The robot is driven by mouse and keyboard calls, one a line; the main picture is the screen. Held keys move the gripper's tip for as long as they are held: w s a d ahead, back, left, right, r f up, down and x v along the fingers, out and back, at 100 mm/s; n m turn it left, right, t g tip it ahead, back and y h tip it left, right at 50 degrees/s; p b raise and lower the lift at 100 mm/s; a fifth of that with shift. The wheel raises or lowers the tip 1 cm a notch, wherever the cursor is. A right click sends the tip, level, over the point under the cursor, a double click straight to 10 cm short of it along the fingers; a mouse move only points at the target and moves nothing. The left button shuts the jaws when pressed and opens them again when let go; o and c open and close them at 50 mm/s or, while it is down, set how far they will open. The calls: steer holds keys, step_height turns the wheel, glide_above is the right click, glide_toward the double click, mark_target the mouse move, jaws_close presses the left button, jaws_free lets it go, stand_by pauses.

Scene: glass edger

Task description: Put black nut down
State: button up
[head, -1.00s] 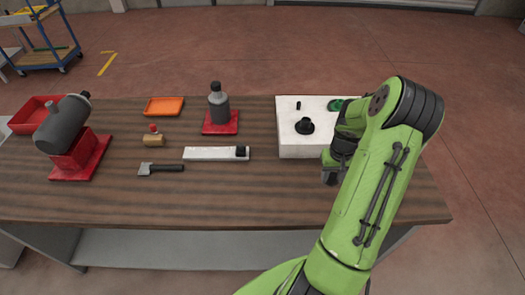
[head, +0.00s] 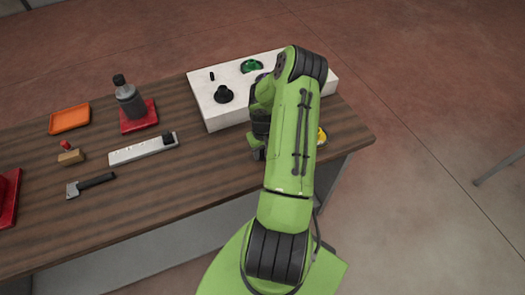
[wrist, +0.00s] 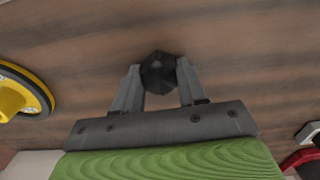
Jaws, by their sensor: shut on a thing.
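The black nut (wrist: 159,73) is dark and faceted, and it sits between the fingertips of my gripper (wrist: 160,76) in the wrist view. Both fingers touch its sides, so my gripper is shut on it. The brown wooden tabletop (wrist: 240,45) lies behind the nut; I cannot tell whether the nut touches it. In the head view my gripper (head: 257,154) is low over the table in front of the white block, mostly hidden by my green arm. The nut is hidden there.
A white block (head: 218,117) carries a black knob-like part (head: 224,94), a small black pin (head: 212,76) and a green part (head: 251,66). A yellow round part (wrist: 32,87) lies beside my gripper. A white bar (head: 140,149) lies to the left; bare tabletop (head: 190,175) lies in front of it.

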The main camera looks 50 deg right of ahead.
mark_target(262, 152)
steer(key=o, duration=1.2)
steer(key=shift+c, duration=0.2)
step_height(262, 152, up, 12)
steer(key=shift+r, duration=0.2)
